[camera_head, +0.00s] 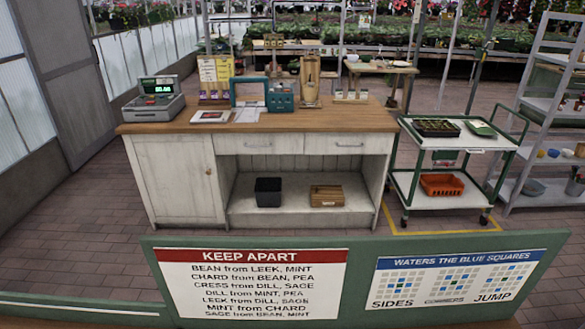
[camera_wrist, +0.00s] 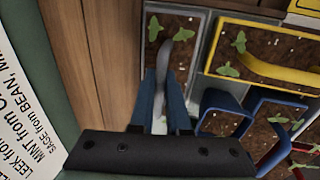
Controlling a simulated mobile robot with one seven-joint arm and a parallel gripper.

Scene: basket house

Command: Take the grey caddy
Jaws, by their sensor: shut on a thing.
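The grey caddy (camera_wrist: 203,45) shows in the wrist view as a grey-rimmed box of dark soil with small green seedlings. A curved grey handle (camera_wrist: 154,50) arches over it. My gripper (camera_wrist: 165,80) has two blue fingers, shut on this handle. The fingers hide the lower part of the handle and some of the soil. I cannot tell whether the caddy is lifted or resting. My gripper and the caddy do not show in the head view.
In the wrist view a yellow caddy (camera_wrist: 262,70) stands close at the right, with a blue caddy (camera_wrist: 222,103) and a red one (camera_wrist: 277,154) below. Brown planks (camera_wrist: 115,35) lie at the left. The head view shows a wooden counter (camera_head: 350,119) and green cart (camera_head: 470,140).

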